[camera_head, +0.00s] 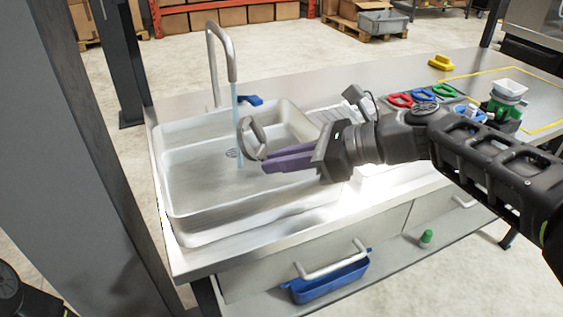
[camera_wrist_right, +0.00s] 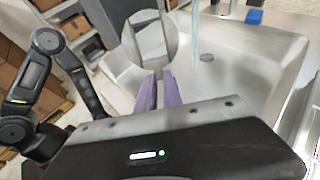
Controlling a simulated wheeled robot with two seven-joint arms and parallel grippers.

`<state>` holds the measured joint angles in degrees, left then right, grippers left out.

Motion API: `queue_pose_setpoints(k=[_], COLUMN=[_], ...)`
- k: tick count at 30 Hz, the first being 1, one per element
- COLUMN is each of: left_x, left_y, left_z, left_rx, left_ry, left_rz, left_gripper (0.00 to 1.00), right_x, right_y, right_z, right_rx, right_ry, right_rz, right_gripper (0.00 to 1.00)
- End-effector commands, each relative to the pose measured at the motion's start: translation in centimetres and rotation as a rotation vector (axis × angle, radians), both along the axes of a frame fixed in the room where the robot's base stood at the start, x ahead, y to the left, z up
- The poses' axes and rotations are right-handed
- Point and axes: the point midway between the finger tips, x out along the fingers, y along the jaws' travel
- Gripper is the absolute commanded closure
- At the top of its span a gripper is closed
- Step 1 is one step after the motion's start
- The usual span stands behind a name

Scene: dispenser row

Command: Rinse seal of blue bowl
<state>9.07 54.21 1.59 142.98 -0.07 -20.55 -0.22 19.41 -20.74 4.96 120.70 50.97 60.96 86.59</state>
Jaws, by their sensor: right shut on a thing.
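A water stream (camera_head: 236,105) falls from the tall tap (camera_head: 231,60) close to the ring's left edge in the head view. In the right wrist view, the stream (camera_wrist_right: 196,45) runs to the right of the ring with a small gap. My left gripper is out of view.
Red (camera_head: 400,101), blue (camera_head: 421,95) and green (camera_head: 444,91) looped pieces lie on the counter, near a green-and-white device (camera_head: 506,102). A yellow object (camera_head: 441,62) stands farther back. A blue bin (camera_head: 330,281) sits on the lower shelf. The basin's left side is clear.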

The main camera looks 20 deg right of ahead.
Motion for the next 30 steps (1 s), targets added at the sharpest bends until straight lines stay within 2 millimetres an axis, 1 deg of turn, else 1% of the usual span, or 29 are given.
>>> queue_pose_setpoints(k=[5,16,18,21,25,30], left_x=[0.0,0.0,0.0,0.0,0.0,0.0], left_y=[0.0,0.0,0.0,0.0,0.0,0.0], left_z=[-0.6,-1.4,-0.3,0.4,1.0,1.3], left_rx=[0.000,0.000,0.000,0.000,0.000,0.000], left_ry=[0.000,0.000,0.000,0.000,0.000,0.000], left_rz=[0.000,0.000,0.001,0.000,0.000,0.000], left_gripper=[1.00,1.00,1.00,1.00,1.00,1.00], right_x=[1.6,6.3,7.1,8.2,9.4,10.1], right_y=[0.1,0.4,0.5,0.6,0.7,0.7], right_z=[-0.6,-1.6,-0.9,-1.0,-1.1,-1.3], right_rx=[0.002,0.001,0.002,0.002,0.002,0.001], right_ry=[0.003,0.001,0.003,0.003,0.001,0.002], right_rz=[0.001,0.000,0.001,0.001,0.001,0.000], right_gripper=[1.00,1.00,1.00,1.00,1.00,1.00])
